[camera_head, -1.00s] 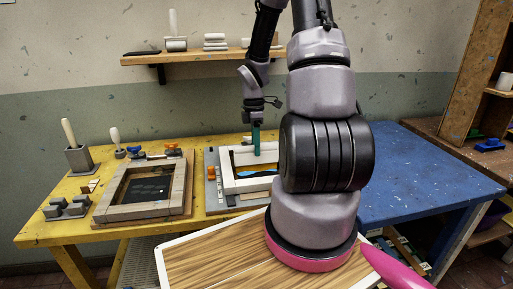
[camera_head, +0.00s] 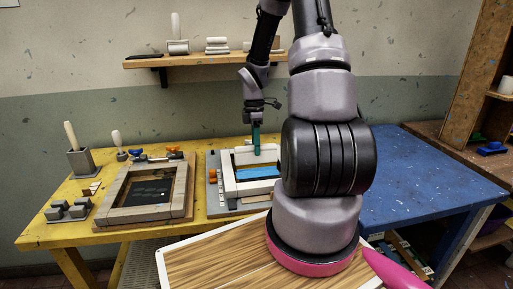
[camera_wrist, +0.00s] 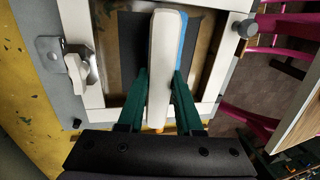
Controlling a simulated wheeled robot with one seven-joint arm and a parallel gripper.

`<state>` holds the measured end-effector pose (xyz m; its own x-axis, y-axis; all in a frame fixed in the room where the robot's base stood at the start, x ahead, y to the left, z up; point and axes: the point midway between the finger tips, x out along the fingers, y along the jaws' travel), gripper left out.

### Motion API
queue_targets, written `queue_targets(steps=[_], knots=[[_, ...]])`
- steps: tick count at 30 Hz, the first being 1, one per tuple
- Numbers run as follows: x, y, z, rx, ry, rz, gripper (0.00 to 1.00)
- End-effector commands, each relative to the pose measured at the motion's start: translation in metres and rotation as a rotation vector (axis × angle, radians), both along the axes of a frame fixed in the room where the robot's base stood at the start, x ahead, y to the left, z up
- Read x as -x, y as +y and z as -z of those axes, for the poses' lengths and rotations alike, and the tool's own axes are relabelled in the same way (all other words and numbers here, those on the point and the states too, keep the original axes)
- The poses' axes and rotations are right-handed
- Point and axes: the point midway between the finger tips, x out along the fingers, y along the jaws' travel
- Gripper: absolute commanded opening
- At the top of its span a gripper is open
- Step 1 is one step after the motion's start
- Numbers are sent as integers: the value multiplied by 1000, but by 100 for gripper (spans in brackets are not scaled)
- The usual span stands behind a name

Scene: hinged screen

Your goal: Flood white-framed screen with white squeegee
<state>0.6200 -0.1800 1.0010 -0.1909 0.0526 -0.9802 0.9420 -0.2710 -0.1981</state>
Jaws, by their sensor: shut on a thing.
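The white-framed screen (camera_head: 234,180) lies on a grey base on the yellow table, left of my arm. Its frame also surrounds the mesh in the wrist view (camera_wrist: 76,30). My gripper (camera_head: 256,143) is over the screen's far part. In the wrist view its green fingers (camera_wrist: 160,76) are shut on the white squeegee (camera_wrist: 165,45), one on each side. The squeegee (camera_head: 246,156) is at the far side of the opening; whether its edge touches the mesh I cannot tell. Blue ink (camera_head: 258,172) forms a band across the mesh and shows beside the squeegee (camera_wrist: 184,42).
A handled tool stands in a grey block (camera_head: 82,163). My arm hides the screen's right side. A blue table (camera_head: 415,170) is at right, mostly clear.

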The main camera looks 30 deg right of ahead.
Motion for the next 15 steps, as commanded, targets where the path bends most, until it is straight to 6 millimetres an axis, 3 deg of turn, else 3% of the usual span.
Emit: queue_targets(steps=[15], knots=[[-13,-4,0,1,-2,0,0]])
